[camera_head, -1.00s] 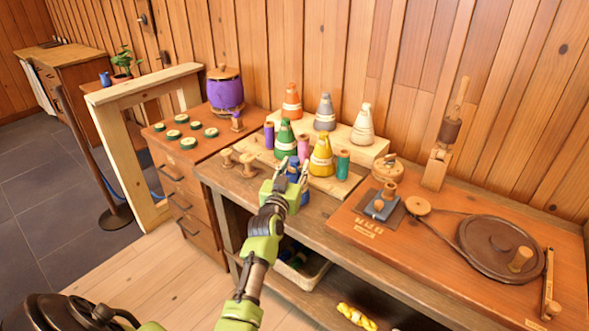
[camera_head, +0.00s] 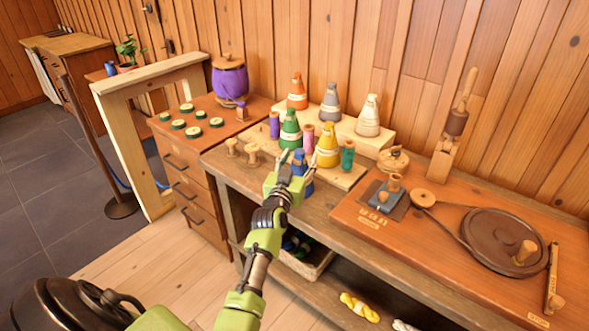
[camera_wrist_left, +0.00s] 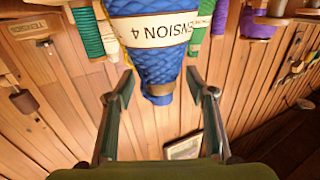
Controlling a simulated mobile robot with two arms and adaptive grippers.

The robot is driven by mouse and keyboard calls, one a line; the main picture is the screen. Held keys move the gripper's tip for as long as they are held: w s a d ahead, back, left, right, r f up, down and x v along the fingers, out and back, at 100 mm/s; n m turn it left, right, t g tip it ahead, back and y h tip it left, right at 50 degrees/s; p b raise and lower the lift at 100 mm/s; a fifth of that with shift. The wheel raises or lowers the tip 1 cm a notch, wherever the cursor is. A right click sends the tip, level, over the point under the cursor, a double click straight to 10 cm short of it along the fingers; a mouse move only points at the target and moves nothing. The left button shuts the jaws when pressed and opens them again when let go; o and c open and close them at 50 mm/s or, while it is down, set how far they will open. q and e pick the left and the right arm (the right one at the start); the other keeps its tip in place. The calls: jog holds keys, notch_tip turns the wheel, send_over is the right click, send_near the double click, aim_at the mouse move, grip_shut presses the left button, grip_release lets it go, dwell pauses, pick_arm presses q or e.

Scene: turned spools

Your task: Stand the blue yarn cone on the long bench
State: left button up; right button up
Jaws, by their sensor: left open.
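The blue yarn cone (camera_head: 305,185) is at the front of the long bench (camera_head: 330,205), partly hidden behind my left gripper (camera_head: 296,159). In the left wrist view the blue cone (camera_wrist_left: 152,62) with its pale label appears upside down, its narrow tip between the fingers of my left gripper (camera_wrist_left: 160,76). The fingers are open, with a visible gap on each side of the tip. I cannot tell whether the cone's base rests on the pale board or on the bench top. My right gripper is not in view.
Near the blue cone stand the green cone (camera_head: 290,132), yellow cone (camera_head: 327,147) and teal spool (camera_head: 347,156). Orange, grey and white cones stand on a raised board behind. A winder with a dark wheel (camera_head: 503,240) fills the bench's right. Wooden pegs (camera_head: 252,150) stand left.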

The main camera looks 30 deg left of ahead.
pick_arm(q)
jog(key=v, duration=1.1)
jog(key=shift+s, duration=0.3)
jog(key=shift+d, duration=0.15)
dwell(0.5)
